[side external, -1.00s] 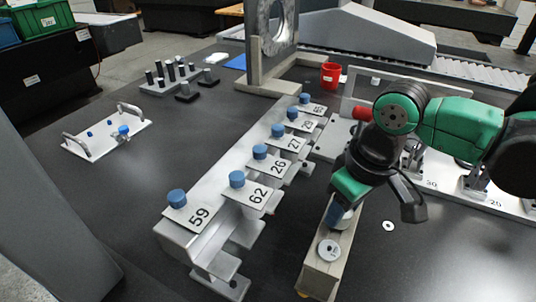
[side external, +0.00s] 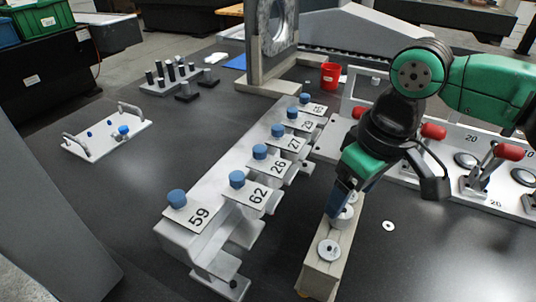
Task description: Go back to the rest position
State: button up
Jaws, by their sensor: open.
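My gripper (side external: 341,203) is open and points down over the far part of a beige block (side external: 323,273). Its dark fingertips are just above or beside a small round metal piece (side external: 343,218) on the block; I cannot tell if they touch it. A second round metal piece (side external: 329,250) sits nearer on the block, clear of the gripper. My green and black wrist hides part of the plate behind it.
A metal rack with numbered plates and blue knobs (side external: 237,179) stands left of the block. A white plate with red-handled clamps (side external: 507,152) lies to the right. A small washer (side external: 388,226) lies on the dark table. A red cup (side external: 330,76) stands behind.

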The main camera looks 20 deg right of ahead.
jog(key=shift+s+r, duration=0.15)
jog(key=shift+r, duration=0.75)
jog(key=w+d+f+m+t, duration=0.1)
jog(key=d+m+t, duration=0.2)
jog(key=d, duration=1.1)
jog(key=shift+d+f+m+t+h, duration=0.3)
jog(key=shift+d+f+m+t, duration=0.1)
jog(key=shift+t, duration=0.8)
